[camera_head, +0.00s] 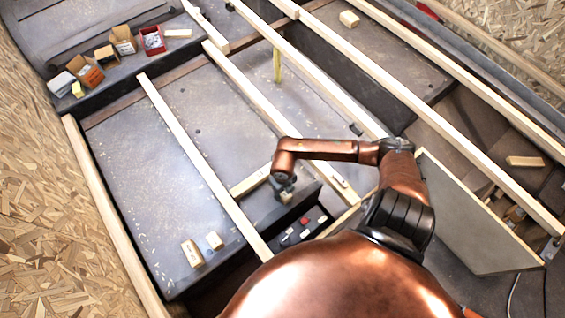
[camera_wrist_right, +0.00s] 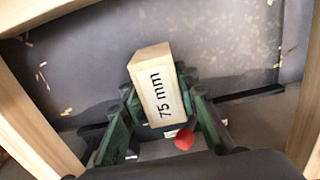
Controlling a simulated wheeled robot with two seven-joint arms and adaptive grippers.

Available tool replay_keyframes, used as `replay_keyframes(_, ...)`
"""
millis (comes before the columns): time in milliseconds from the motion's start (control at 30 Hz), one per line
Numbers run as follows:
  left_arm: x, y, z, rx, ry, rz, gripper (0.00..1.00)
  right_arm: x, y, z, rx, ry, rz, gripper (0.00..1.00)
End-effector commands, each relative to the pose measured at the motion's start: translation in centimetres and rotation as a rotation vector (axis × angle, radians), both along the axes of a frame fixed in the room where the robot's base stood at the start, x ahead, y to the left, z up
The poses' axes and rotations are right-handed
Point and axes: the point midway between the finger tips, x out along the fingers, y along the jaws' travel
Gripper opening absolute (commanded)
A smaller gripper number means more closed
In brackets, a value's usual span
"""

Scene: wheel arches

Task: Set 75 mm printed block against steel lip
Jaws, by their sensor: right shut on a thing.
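The pale wooden block printed "75 mm" (camera_wrist_right: 150,72) is between the green fingers of my right gripper (camera_wrist_right: 160,112) in the wrist view, its printed face toward the camera. The gripper is shut on it. In the head view my right gripper (camera_head: 285,188) is over the near part of the grey steel floor, with a bit of the block (camera_head: 286,198) showing under it. The steel panel (camera_wrist_right: 225,50) lies beyond the block in the wrist view, ending at a dark edge. I cannot tell whether the block touches it. My left gripper is out of view.
Long wooden battens (camera_head: 190,150) cross the steel floor on both sides of my right gripper. Small boxes (camera_head: 122,40) stand on the far-left ledge. A red round thing (camera_wrist_right: 184,139) is near the fingers.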

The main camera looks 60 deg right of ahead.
Motion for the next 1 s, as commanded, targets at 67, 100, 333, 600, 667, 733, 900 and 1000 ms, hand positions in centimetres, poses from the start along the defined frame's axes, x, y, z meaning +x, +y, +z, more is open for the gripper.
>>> replay_keyframes(67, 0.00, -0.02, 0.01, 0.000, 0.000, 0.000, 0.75, 0.03, 0.01, 0.02, 0.000, 0.000, 0.000, 0.03)
replay_keyframes(100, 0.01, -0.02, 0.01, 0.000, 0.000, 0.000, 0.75, 0.03, 0.01, 0.02, 0.001, 0.000, 0.000, 0.03)
replay_keyframes(333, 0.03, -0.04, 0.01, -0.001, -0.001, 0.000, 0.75, 0.02, 0.02, 0.02, 0.001, 0.000, 0.000, 0.03)
replay_keyframes(600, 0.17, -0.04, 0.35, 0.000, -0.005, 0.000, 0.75, 0.06, 0.00, 0.10, 0.001, -0.001, -0.001, 0.03)
replay_keyframes(667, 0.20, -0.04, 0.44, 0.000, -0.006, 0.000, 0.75, 0.08, 0.01, 0.10, 0.000, -0.002, -0.001, 0.03)
replay_keyframes(733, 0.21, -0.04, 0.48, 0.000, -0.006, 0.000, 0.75, 0.06, 0.02, 0.06, 0.001, -0.001, 0.000, 0.03)
replay_keyframes(900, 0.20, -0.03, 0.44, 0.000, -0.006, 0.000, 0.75, 0.03, 0.01, -0.01, 0.001, -0.001, 0.000, 0.03)
replay_keyframes(1000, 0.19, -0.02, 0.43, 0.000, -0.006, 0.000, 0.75, 0.02, 0.02, -0.01, 0.001, 0.000, 0.000, 0.32)
